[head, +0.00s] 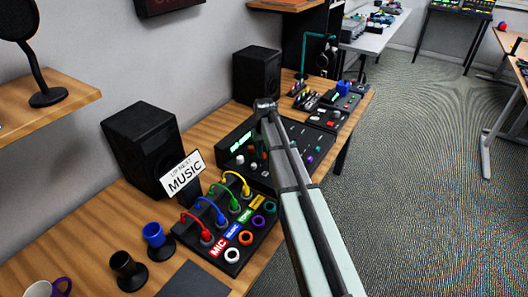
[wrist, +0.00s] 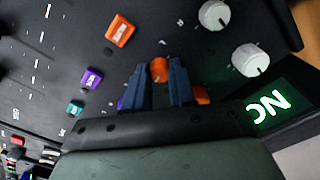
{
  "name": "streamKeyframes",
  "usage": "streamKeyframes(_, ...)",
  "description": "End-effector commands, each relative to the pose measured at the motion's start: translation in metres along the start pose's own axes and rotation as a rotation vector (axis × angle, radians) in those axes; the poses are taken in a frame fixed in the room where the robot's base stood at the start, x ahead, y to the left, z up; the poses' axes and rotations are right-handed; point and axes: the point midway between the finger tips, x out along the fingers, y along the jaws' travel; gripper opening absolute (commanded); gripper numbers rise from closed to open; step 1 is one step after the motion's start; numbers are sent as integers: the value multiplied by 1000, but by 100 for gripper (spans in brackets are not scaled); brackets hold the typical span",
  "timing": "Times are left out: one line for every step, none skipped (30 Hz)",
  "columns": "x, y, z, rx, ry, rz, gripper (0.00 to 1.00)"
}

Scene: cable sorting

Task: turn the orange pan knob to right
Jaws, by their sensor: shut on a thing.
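The orange pan knob (wrist: 159,66) is a small round knob on the black mixer panel (wrist: 225,80). In the wrist view it sits between the two dark blue fingers of my gripper (wrist: 158,76), which are shut on it at the tips. Its pointer mark is too small to read. In the head view my gripper (head: 265,106) is over the mixer (head: 320,138), and my arm hides part of the panel and the held knob.
White knobs (wrist: 214,15), an orange button (wrist: 120,30) and a purple button (wrist: 91,78) are nearby. A patch box with coloured cables (head: 243,184), a MUSIC sign (head: 184,176) and black speakers (head: 257,75) stand around the mixer.

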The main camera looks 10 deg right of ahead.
Motion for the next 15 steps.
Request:
streamKeyframes(0,0,0,0,0,0,0)
streamKeyframes(0,0,0,1,0,0,0)
streamKeyframes(0,0,0,1,0,0,0)
streamKeyframes(0,0,0,1,0,0,28)
streamKeyframes(0,0,0,1,0,0,30)
streamKeyframes(0,0,0,1,0,0,34)
streamKeyframes(0,0,0,1,0,0,37)
streamKeyframes(0,0,0,1,0,0,40)
streamKeyframes(0,0,0,1,0,0,44)
streamKeyframes(0,0,0,1,0,0,47)
streamKeyframes(0,0,0,1,0,0,50)
streamKeyframes(0,0,0,1,0,0,50)
streamKeyframes(0,0,0,1,0,0,50)
streamKeyframes(0,0,0,1,0,0,50)
streamKeyframes(0,0,0,1,0,0,50)
